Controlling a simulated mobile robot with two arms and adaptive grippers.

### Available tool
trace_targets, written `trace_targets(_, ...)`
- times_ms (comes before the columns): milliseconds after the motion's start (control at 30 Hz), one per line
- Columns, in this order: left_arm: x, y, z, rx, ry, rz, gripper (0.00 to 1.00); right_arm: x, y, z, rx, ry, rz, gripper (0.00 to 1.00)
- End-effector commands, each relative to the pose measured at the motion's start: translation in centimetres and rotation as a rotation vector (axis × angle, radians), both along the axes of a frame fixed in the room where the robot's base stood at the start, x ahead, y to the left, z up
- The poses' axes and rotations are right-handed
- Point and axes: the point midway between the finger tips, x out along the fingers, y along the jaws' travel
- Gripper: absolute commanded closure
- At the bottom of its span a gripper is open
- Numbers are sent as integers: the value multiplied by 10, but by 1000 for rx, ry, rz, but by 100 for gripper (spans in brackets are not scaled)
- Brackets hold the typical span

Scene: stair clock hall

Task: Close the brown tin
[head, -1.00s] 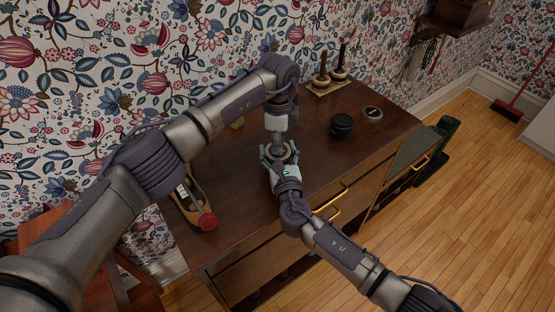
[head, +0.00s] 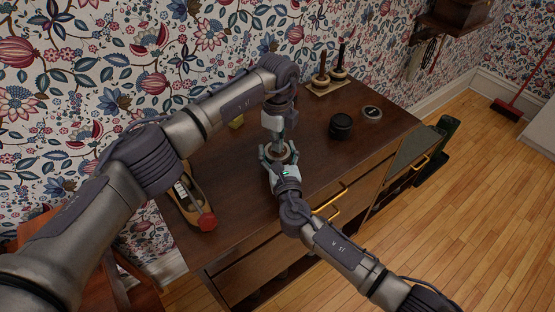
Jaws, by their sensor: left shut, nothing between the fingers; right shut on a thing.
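My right gripper (head: 279,157) is shut around a small round brown tin (head: 288,151) on the dark wooden cabinet top. Only a bit of the tin's brownish rim shows between the fingers. My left gripper (head: 279,146) points straight down over the tin from above. It is shut with nothing between its fingers, and its tips are at or just above the tin's top. The two grippers hide most of the tin, so I cannot tell how its lid sits.
A black round tin (head: 340,126) and a dark disc with a pale label (head: 372,113) lie to the right. Handled stamps on a stand (head: 328,86) are at the back. A wooden holder with a red knob (head: 207,221) is at the left.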

Motion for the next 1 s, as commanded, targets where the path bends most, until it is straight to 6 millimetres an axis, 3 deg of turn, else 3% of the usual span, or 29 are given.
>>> trace_targets(33,-4,2,-9,7,14,3,100,0,3,4,5,-8,4,100)
trace_targets(767,-5,2,-9,7,17,1,100,1,2,6,6,-11,2,100)
trace_targets(933,-5,1,-9,7,17,1,72,1,2,6,6,-11,2,100)
trace_targets(1000,-5,1,-9,7,17,1,69,2,2,6,6,-11,2,100)
